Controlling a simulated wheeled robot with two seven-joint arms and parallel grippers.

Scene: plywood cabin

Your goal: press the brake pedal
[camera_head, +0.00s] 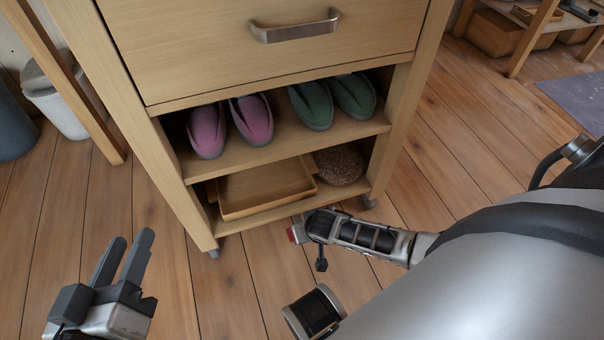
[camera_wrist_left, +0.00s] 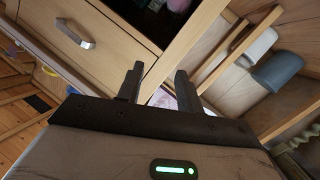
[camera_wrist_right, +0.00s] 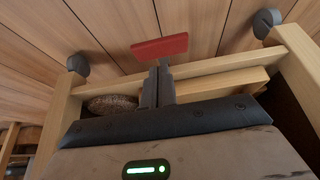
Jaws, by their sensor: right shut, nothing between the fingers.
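The brake pedal is a red bar (camera_wrist_right: 160,46) low at the front of the wooden cabinet (camera_wrist_right: 200,68), between two dark casters in the right wrist view. In the head view only a small red part of it (camera_head: 293,234) shows beside my right wrist. My right gripper (camera_wrist_right: 165,66) is shut and empty, its fingertips at the pedal's edge. I cannot tell whether they touch it. In the head view its fingers are hidden. My left gripper (camera_head: 132,238) is open and empty above the floor, left of the cabinet. Its spread fingers also show in the left wrist view (camera_wrist_left: 160,74).
The cabinet has a drawer handle (camera_head: 295,26), pink slippers (camera_head: 252,119), green slippers (camera_head: 312,106), a wooden tray (camera_head: 265,187) and a woven round thing (camera_head: 340,165). A white bin (camera_head: 55,100) stands at the left. Plank floor around the cabinet is mostly clear.

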